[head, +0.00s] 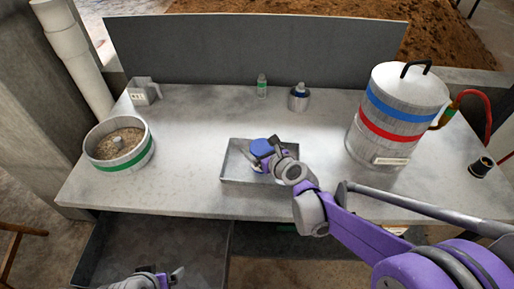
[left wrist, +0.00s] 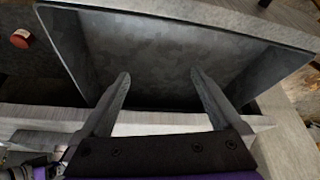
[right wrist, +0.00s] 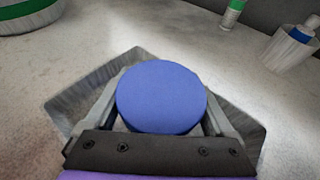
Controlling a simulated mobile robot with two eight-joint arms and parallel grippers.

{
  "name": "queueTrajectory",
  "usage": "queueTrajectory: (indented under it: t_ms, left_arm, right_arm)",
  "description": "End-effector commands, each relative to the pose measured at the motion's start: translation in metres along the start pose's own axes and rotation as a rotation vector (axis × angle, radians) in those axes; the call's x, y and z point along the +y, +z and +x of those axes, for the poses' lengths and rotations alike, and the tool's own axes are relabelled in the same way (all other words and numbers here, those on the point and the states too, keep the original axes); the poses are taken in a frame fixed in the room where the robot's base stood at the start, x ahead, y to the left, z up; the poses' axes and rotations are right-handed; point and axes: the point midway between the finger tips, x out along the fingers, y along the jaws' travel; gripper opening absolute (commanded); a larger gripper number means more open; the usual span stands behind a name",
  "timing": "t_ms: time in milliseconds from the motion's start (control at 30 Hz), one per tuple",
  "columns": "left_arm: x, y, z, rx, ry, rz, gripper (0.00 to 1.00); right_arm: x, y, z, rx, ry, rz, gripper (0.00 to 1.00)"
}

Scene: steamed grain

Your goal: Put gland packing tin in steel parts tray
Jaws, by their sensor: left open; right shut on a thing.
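The gland packing tin, a round tin with a blue lid (right wrist: 161,97), is between the fingers of my right gripper (right wrist: 160,120), which is shut on it. In the head view the blue tin (head: 262,147) is over the steel parts tray (head: 232,182), a shallow grey metal tray on the bench. I cannot tell whether the tin touches the tray floor. The tray's walls also show around the tin in the right wrist view (right wrist: 75,95). My left gripper (left wrist: 160,85) is open and empty, low at the front left, over a grey metal drawer or bin.
A pot of grain (head: 119,165) with a green band stands at the left, a small metal box (head: 143,92) behind it. A green-labelled bottle (head: 262,87) and a steel canister (head: 299,98) stand behind the tray. A large lidded drum (head: 398,115) stands right.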

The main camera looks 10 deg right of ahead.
Motion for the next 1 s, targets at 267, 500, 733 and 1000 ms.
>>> queueTrajectory:
  t_ms: [267,500,733,1000]
  left_arm:
    - [0.000,0.001,0.002,-0.001,0.000,0.000,0.98]
    - [0.000,0.001,0.002,-0.001,0.000,0.000,0.98]
    - [0.000,-0.001,-0.002,0.001,0.000,0.000,0.98]
    - [0.000,-0.004,-0.008,0.003,0.000,0.000,0.98]
  right_arm:
    - [0.000,-0.002,0.001,0.000,0.000,0.000,0.10]
    - [0.000,-0.002,0.001,0.000,0.000,0.000,1.00]
    - [0.000,0.002,-0.003,-0.001,-0.001,0.000,1.00]
    - [-0.001,0.002,-0.054,-0.001,-0.002,0.002,1.00]
